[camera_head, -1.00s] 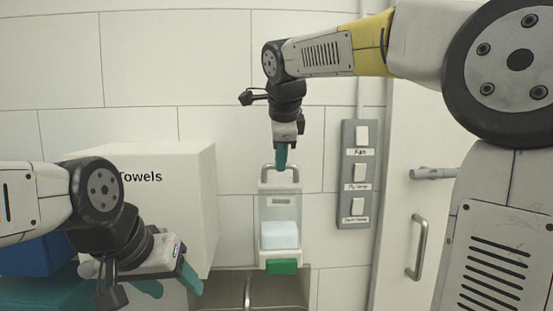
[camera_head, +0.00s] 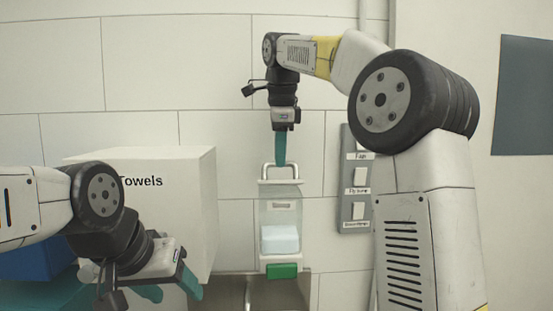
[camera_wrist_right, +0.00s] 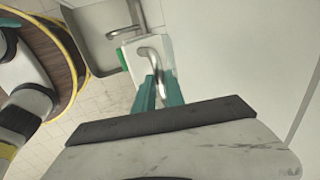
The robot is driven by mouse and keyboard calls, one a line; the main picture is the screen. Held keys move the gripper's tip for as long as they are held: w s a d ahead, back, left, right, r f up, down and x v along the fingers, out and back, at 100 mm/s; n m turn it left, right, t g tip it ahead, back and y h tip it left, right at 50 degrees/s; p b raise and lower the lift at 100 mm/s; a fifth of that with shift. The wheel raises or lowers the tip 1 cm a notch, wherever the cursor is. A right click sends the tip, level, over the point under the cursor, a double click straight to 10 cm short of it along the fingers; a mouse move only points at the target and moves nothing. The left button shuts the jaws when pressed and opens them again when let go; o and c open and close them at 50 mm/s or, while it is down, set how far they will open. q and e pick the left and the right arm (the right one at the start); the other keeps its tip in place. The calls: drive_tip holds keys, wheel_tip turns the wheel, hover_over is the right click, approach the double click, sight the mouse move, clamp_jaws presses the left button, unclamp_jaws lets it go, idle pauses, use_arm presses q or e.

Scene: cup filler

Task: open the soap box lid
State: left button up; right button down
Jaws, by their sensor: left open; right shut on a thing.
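The soap box (camera_head: 281,215) is a clear dispenser on the wall with a pale blue block inside and a green piece (camera_head: 284,271) at its bottom. Its white lid (camera_head: 281,182) sits on top, with no clear gap showing, and carries a silver handle (camera_head: 265,171). My right gripper (camera_head: 280,163) points down from above and is shut on the handle. In the right wrist view the fingers (camera_wrist_right: 158,92) lie around the handle (camera_wrist_right: 150,54), above the white lid (camera_wrist_right: 132,49). My left gripper (camera_head: 172,290) is open and empty at the lower left, away from the box.
A white box marked Towels (camera_head: 150,190) stands left of the soap box. A switch panel (camera_head: 357,190) is on the wall to the right. A metal sink (camera_head: 240,289) lies below. A blue container (camera_head: 35,255) is at the lower left.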

drive_tip(key=shift+w+r+g, duration=0.3)
drive_tip(key=shift+w+g, duration=0.5)
drive_tip(key=shift+g, duration=0.2)
drive_tip(key=c, duration=1.4)
unclamp_jaws()
drive_tip(key=shift+s, duration=0.15)
